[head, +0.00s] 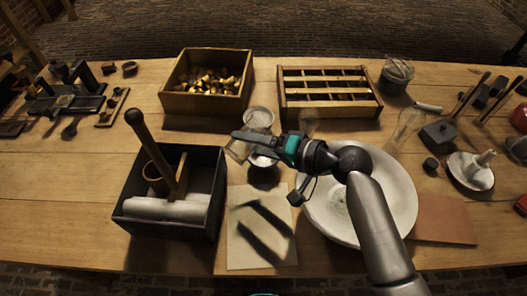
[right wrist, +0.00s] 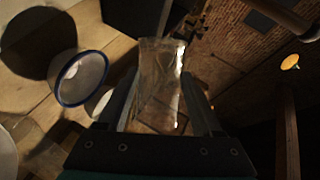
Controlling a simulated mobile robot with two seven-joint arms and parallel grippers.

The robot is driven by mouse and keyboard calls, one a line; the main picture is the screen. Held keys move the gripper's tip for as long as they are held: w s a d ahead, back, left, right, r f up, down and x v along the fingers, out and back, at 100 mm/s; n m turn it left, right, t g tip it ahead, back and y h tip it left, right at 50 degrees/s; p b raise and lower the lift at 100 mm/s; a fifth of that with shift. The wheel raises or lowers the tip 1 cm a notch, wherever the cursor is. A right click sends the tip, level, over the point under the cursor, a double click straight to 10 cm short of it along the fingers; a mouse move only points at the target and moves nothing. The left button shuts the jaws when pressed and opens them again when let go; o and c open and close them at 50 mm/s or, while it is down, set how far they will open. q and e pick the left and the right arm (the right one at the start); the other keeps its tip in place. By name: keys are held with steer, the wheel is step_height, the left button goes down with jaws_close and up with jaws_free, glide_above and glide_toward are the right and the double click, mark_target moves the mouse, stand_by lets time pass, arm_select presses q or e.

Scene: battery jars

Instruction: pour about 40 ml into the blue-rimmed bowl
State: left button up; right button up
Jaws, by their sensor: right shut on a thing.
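My right gripper (head: 243,140) is shut on a clear glass vessel (head: 237,152), held above the middle of the table. In the right wrist view the glass vessel (right wrist: 162,85) stands between the two fingers (right wrist: 165,110). Its contents are hard to make out. The blue-rimmed bowl (right wrist: 80,78) shows to the left of the glass in that view, apart from it. A second pale bowl (right wrist: 98,103) is partly hidden beside it. In the head view two small pale bowls, a far one (head: 258,117) and a near one (head: 263,160), lie close to the gripper; their rim colours are unclear.
A black box (head: 210,215) with a wooden-handled tool stands left of the gripper. A wooden box of brass pieces (head: 205,102) and a slatted crate (head: 330,112) stand behind. A large white dish (head: 400,205) lies under my right arm. A pale sheet (head: 245,255) lies in front.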

mark_target(240, 153)
steer(key=shift+r, duration=0.1)
stand_by(0.3)
steer(key=shift+s, duration=0.1)
steer(key=shift+s+a+r+m+y, duration=0.1)
steer(key=shift+s+a+m+y, duration=0.2)
steer(key=shift+s+a, duration=0.45)
steer(key=shift+a, duration=0.1)
steer(key=shift+s+r, duration=0.1)
steer(key=shift+s, duration=0.05)
stand_by(0.3)
steer(key=shift+s+a+m, duration=0.25)
steer(key=shift+a+m, duration=0.05)
steer(key=shift+m, duration=0.1)
stand_by(0.6)
